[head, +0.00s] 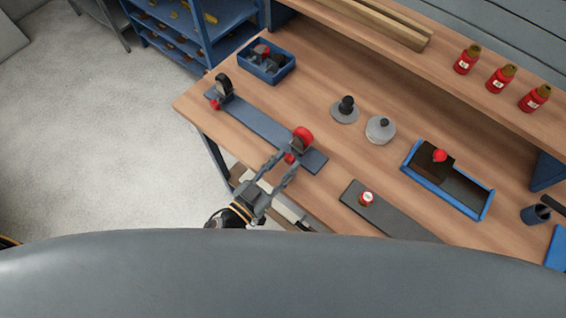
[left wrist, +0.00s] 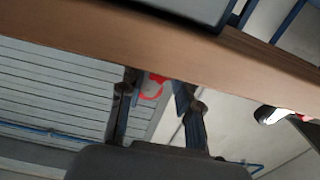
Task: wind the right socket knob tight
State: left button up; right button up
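A blue-grey strip (head: 258,124) lies along the near left edge of the bench, with a fitting at each end. The right fitting (head: 302,140) carries a red-topped upright part. Its red knob (head: 289,158) sits low on the near side. The left fitting (head: 223,86) holds a dark wheel-like part and has its own red knob (head: 215,104). My left gripper (head: 280,163) reaches in from the near side with its fingers apart, around the right knob. In the left wrist view, red (left wrist: 152,87) shows between the open fingers; contact is unclear. My right gripper is out of view.
A blue bin (head: 287,72) with dark parts stands behind the strip. A blue tray (head: 462,201) and dark mat (head: 400,220) lie farther right. Red bottles (head: 502,78) stand on the back shelf.

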pick_arm(q)
grip_shut()
jog(key=shift+m, duration=0.3)
jog(key=m, duration=0.2)
jog(key=shift+m, duration=2.1)
jog(key=o, duration=0.6)
grip_release()
jog(key=shift+c, duration=0.2)
